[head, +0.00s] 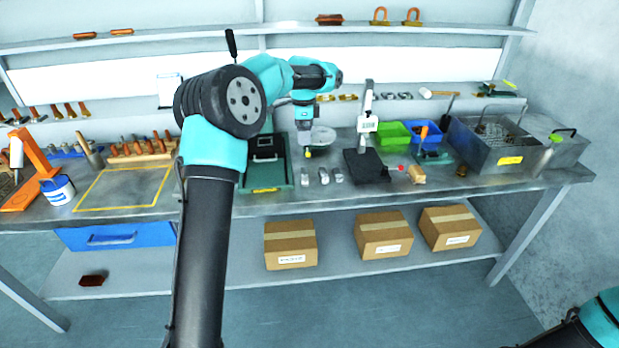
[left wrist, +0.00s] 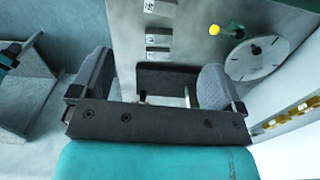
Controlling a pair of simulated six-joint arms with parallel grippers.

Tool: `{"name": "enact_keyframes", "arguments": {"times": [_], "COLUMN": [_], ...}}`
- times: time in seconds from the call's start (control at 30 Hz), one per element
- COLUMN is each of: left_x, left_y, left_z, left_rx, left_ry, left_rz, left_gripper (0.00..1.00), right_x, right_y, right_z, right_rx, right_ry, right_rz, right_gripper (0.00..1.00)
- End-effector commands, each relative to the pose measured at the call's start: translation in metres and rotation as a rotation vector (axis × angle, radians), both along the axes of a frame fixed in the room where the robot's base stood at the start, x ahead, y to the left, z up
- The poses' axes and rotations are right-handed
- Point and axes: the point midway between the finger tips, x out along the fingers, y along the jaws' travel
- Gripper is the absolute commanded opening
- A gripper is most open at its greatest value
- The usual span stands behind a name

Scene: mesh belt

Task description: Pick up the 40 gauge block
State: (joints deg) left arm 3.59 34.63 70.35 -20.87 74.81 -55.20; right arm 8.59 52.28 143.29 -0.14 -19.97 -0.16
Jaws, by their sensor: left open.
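Three small grey metal gauge blocks lie in a row near the front of the bench: a left one (head: 305,177), a middle one (head: 323,175) and a right one (head: 338,174). They also show in the left wrist view as a top block (left wrist: 160,8), a middle block (left wrist: 158,39) and a lower block (left wrist: 157,55). Their marks are too small to read, so I cannot tell which is the 40. My left gripper (left wrist: 153,80) is open and empty above the bench, its fingers apart and touching no block.
A black-based gauge stand (head: 367,165) stands right of the blocks. A slotted round plate (head: 318,137) is behind them, and a green-edged tray (head: 266,188) is to their left. Green (head: 393,134) and blue (head: 424,137) bins and a metal tub (head: 488,150) stand further right.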

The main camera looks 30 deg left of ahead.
Motion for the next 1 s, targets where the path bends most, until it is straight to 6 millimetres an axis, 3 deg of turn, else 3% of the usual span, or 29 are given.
{"name": "enact_keyframes", "arguments": {"times": [0.27, 0.8, 1.0], "left_x": [0.0, 0.0, 0.0], "left_y": [0.0, -0.001, -0.001], "left_z": [-0.011, -0.101, -0.121], "left_rx": [-0.001, -0.002, -0.001], "left_ry": [0.0, 0.002, -0.001], "left_rz": [0.001, 0.001, 0.001], "left_gripper": [0.94, 0.94, 0.94], "right_x": [0.0, 0.0, 0.0], "right_y": [0.0, 0.0, 0.0], "right_z": [0.0, 0.0, 0.0], "right_rx": [0.0, 0.0, 0.0], "right_ry": [0.0, 0.0, 0.0], "right_rz": [0.0, 0.0, 0.0], "right_gripper": [0.43, 0.43, 0.43]}}
